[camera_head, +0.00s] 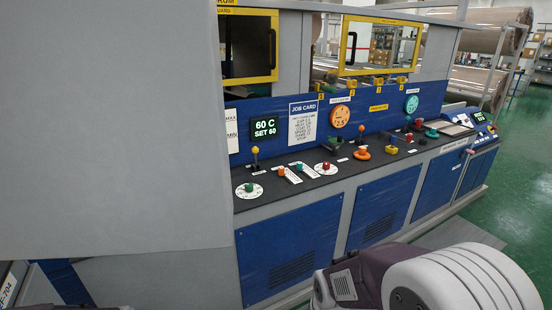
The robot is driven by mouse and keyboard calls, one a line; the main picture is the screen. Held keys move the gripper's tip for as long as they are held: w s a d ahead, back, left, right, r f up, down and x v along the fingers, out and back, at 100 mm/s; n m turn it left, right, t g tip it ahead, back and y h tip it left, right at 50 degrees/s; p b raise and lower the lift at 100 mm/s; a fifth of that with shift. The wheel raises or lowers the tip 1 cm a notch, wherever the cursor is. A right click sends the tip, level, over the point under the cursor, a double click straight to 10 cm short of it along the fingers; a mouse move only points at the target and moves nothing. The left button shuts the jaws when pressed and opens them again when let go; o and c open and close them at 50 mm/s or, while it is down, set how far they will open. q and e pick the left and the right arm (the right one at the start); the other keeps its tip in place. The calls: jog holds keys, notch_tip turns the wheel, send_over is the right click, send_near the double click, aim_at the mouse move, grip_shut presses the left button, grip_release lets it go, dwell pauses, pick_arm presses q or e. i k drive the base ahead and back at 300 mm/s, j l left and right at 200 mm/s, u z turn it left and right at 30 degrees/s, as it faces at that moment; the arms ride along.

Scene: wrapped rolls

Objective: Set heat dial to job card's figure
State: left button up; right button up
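The job card (303,123) is a white sheet on the blue back panel, headed "JOB CARD"; its smaller lines are too small to read. Left of it a dark display (265,128) reads "60 C" and "SET 60". On the sloping console below, a white round dial with a green knob (249,188) sits at the left end. A second white dial with a red knob (326,168) sits further right. I cannot read the labels to tell which is the heat dial. Neither of my grippers shows; a white and purple link of my arm is at the bottom right.
A large grey panel (110,120) blocks the left side of the view. Green floor (520,190) is open at the right.

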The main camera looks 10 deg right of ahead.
aim_at(326, 166)
jog(key=i+l+u, duration=0.1)
jog(key=l+u, duration=1.75)
jog(key=i+l+z, duration=0.1)
jog(key=l, duration=0.3)
jog(key=l+z, duration=0.1)
jog(key=l, duration=0.25)
jog(key=i, duration=0.05)
